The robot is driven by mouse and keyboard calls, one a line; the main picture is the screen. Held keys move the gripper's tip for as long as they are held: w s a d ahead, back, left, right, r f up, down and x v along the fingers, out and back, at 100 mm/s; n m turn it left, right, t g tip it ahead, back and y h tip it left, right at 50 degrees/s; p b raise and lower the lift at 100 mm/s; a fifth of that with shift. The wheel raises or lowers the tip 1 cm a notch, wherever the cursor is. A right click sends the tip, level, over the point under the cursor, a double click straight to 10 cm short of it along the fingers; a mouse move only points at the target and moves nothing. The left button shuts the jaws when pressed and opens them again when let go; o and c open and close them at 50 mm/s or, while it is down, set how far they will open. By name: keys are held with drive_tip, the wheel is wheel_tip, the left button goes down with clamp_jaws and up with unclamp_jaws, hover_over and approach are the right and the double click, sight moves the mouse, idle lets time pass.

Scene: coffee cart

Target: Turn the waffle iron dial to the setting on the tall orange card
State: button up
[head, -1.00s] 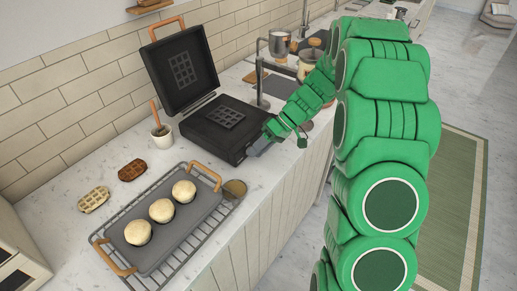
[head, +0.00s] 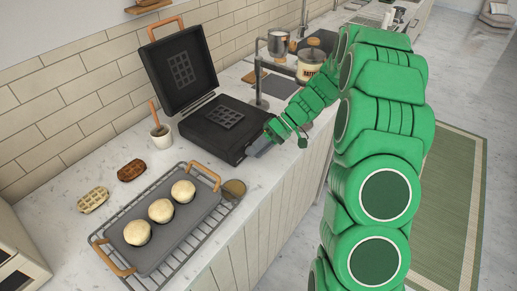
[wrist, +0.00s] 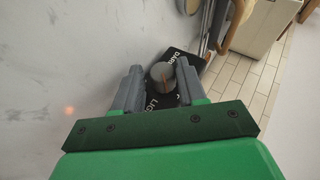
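The black waffle iron (head: 211,130) stands open on the counter, its lid (head: 180,70) raised toward the wall. In the wrist view its grey round dial (wrist: 162,76) has a brownish pointer line and sits on a black panel (wrist: 187,61) with white lettering, partly readable as DARK and LIGHT. My gripper (wrist: 160,67) is open, one finger on each side of the dial, with a gap seeming to show on both sides. In the head view my gripper (head: 260,148) is at the iron's front right corner and the dial is hidden. I cannot make out a tall orange card.
A grey tray (head: 165,239) with wooden handles holds three dough balls on a wire rack, in front of the iron. A jar (head: 311,66) and sink are behind my forearm.

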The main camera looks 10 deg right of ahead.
drive_tip(key=shift+o, duration=1.2)
drive_tip(key=shift+r, duration=0.15)
drive_tip(key=shift+r, duration=0.3)
wheel_tip(320, 180, up, 2)
drive_tip(key=shift+r, duration=0.1)
drive_tip(key=s+d+r, duration=0.1)
drive_tip(key=s+r, duration=0.9)
drive_tip(key=s, duration=0.4)
